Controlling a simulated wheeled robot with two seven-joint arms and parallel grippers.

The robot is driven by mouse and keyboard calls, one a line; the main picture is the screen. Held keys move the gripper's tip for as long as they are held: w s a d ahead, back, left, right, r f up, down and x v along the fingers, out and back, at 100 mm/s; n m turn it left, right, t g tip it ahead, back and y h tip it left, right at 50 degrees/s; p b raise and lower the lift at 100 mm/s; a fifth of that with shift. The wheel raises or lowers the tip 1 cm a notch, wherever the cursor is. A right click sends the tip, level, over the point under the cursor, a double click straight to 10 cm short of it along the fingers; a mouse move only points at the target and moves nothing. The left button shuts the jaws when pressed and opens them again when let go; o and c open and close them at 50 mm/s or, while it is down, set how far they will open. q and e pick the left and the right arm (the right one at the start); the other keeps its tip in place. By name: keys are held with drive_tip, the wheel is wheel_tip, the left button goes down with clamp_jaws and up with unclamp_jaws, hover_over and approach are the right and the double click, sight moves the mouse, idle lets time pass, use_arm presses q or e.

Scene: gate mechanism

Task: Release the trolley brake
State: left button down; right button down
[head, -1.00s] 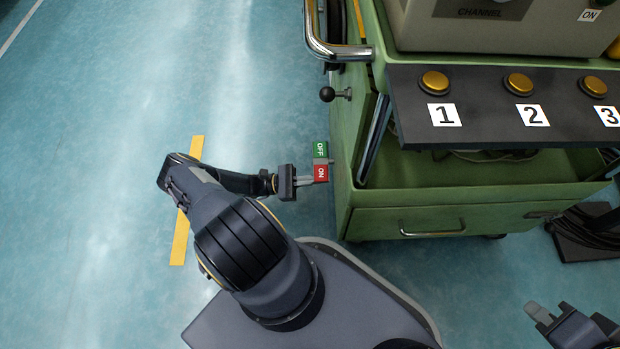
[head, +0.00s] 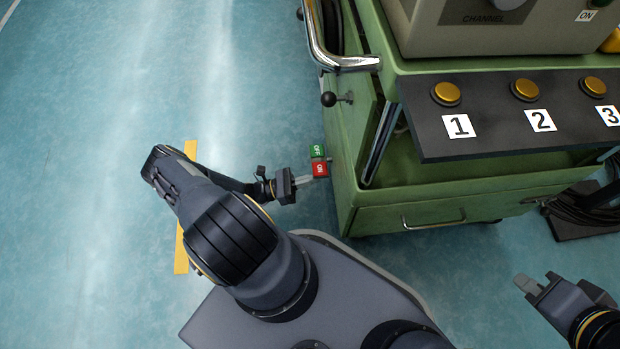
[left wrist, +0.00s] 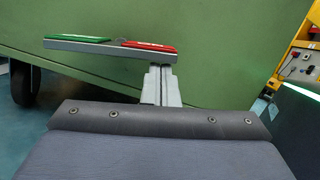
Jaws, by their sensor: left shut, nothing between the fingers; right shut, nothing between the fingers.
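The trolley brake is a small rocker pedal low on the left side of the green trolley (head: 450,219). It has a green OFF plate (head: 317,151) and a red ON plate (head: 320,169). In the left wrist view the green plate (left wrist: 78,38) is at the left and the red plate (left wrist: 150,46) at the right, on one grey bar. My left gripper (head: 308,180) is shut and empty, its fingertips at the red end; I cannot tell whether they touch it. Its fingers also show in the left wrist view (left wrist: 160,85). My right gripper (head: 523,284) is shut and empty at lower right.
A black ball knob (head: 329,99) and a chrome handle (head: 345,64) stick out from the trolley above the brake. A dark panel with numbered yellow buttons (head: 446,94) overhangs its front. Cables (head: 585,210) lie at the right.

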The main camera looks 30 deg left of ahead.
use_arm(q)
drive_tip(key=v, duration=0.7)
drive_tip(key=shift+s+a+p, duration=0.25)
drive_tip(key=shift+p, duration=0.05)
